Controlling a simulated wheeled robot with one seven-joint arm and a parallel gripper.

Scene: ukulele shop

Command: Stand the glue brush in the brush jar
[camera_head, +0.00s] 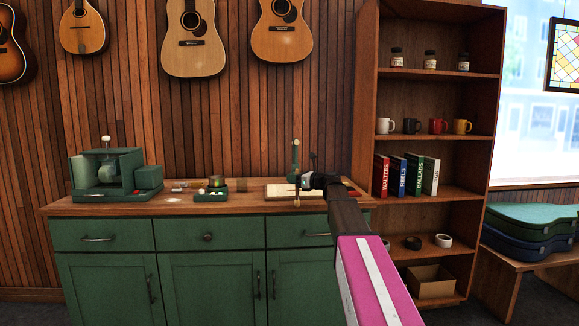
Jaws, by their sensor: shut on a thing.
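My gripper (303,183) is over the right part of the green cabinet's wooden counter (150,208), reaching in from the lower right. It is shut on a thin, upright, dark thing (297,196), which looks like the glue brush. The brush is small and partly hidden by the jaws. It is in front of a pale board (277,192) lying on the counter. I cannot tell whether its lower end touches anything. A small dark round container (217,181) stands at the counter's middle, behind a low green tray; I cannot tell whether it is the brush jar.
The low green tray (211,197) holds small white pieces. A teal upright fixture (295,155) stands behind my gripper. A green machine (125,163) stands at the counter's left. A tall shelf (367,110) borders the counter on the right. Some counter left of the tray is clear.

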